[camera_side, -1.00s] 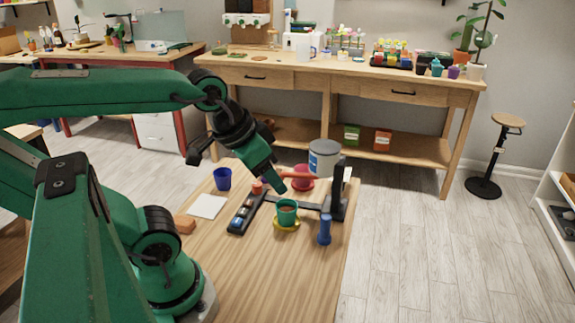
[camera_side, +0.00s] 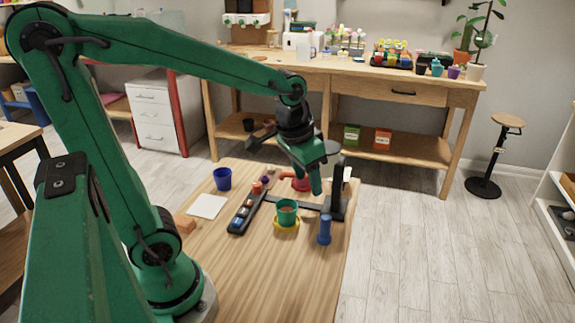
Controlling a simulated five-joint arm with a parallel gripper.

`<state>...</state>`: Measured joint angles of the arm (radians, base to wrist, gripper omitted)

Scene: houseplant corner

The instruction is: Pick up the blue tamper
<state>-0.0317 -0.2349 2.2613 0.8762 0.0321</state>
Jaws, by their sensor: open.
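The blue tamper (camera_side: 324,230) stands upright on the wooden table near its right edge, to the right of a green pot. My gripper (camera_side: 304,185) is above the far part of the table, behind and a little left of the tamper, and apart from it. The gripper is open, with a green finger pointing down and a red part beside it. No object shows between its jaws.
A green pot (camera_side: 287,211) stands on a yellow saucer (camera_side: 286,226). A black stand (camera_side: 339,190) rises just behind the tamper. A black tray (camera_side: 243,216) of small items, a blue cup (camera_side: 222,179) and a white card (camera_side: 207,206) lie left. The table's front is clear.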

